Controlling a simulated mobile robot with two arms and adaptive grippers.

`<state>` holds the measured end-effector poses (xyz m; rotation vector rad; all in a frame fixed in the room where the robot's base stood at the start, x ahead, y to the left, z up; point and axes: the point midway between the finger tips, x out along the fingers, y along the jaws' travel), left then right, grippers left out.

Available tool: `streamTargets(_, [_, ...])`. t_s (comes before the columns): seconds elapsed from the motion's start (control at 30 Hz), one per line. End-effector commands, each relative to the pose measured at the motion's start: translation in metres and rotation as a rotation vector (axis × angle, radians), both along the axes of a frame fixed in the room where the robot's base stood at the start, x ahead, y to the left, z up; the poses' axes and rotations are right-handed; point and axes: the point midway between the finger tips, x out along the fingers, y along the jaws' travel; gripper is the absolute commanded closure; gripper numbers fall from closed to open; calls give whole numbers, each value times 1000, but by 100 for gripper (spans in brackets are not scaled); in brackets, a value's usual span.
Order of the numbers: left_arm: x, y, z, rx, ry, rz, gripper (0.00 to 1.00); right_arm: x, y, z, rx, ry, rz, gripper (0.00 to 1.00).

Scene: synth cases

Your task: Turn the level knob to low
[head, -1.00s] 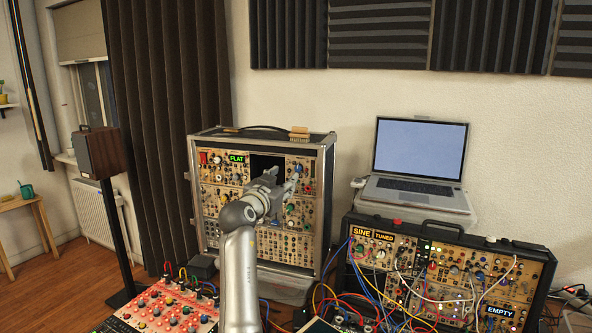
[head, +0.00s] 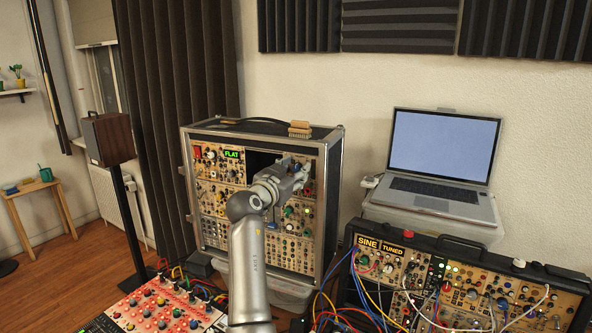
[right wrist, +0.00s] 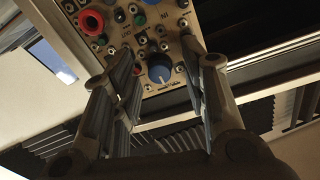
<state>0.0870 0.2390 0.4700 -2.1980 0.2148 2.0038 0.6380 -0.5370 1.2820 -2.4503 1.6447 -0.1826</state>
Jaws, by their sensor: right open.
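My right gripper (head: 303,173) is at the upper right of the tall case's panel (head: 215,215), its tips close to the panel. No label reading "level" is legible, so I cannot confirm which knob that is. In the head view the gripper hides this part of the panel. My left gripper is not in view.
A red knob (right wrist: 91,22) and smaller knobs sit near the blue one. A green "FLAT" display (head: 231,154) is at the panel's upper left.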

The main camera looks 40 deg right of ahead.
Motion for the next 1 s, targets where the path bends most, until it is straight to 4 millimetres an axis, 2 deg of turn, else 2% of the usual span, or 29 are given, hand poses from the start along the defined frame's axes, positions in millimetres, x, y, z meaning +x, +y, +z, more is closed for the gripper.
streamTargets(0.1, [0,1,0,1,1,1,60,0,0,0,0,0,0,61])
streamTargets(0.4, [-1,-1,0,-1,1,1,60,0,0,0,0,0,0,100])
streamTargets(0.73, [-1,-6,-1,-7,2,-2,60,0,0,0,-11,24,1,100])
streamTargets(1.0, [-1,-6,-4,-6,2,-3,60,0,-1,0,-70,154,-1,100])
